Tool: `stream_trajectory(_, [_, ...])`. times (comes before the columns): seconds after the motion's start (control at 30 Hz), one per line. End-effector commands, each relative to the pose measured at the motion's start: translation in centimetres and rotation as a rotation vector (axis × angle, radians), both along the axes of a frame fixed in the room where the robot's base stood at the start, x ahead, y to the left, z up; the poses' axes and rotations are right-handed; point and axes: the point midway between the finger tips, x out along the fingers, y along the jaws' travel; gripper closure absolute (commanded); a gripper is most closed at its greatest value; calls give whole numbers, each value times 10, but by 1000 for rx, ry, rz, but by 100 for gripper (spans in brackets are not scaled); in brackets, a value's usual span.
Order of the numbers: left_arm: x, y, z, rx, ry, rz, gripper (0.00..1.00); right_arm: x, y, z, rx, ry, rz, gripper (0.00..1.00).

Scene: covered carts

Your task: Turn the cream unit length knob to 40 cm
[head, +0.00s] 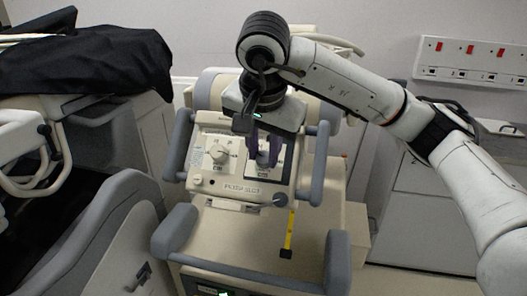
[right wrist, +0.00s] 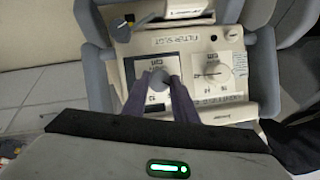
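The cream unit (head: 237,193) has a sloped control panel with two knobs. The left knob (head: 217,154) sits on a white dial plate and is free; it also shows in the right wrist view (right wrist: 213,73). The other knob (right wrist: 159,81) sits on a plate with a dark part and printed marks. My right gripper (head: 265,148) points down at this second knob. In the right wrist view its two dark purple fingers (right wrist: 160,88) lie on either side of this knob with no clear gap. The fingers hide parts of the scale, and the setting is not readable. My left gripper is not in view.
Grey handles (head: 318,163) flank the panel, and a grey bar (head: 255,276) runs in front. A yellow strip (head: 288,235) hangs on the unit's front. A cart with a black cover (head: 95,62) stands at left. Sockets (head: 470,60) are on the wall at right.

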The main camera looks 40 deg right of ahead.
Motion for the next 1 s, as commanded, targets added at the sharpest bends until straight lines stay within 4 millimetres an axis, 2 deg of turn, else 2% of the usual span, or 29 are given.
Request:
stream_trajectory(0.03, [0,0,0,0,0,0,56,0,0,0,0,0,0,88])
stream_trajectory(0.1, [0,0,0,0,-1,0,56,0,0,0,0,1,0,97])
stream_trajectory(0.47, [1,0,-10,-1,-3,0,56,-1,0,-3,30,-35,-45,97])
stream_trajectory(1.0, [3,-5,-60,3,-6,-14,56,-4,-1,-7,239,-280,-353,97])
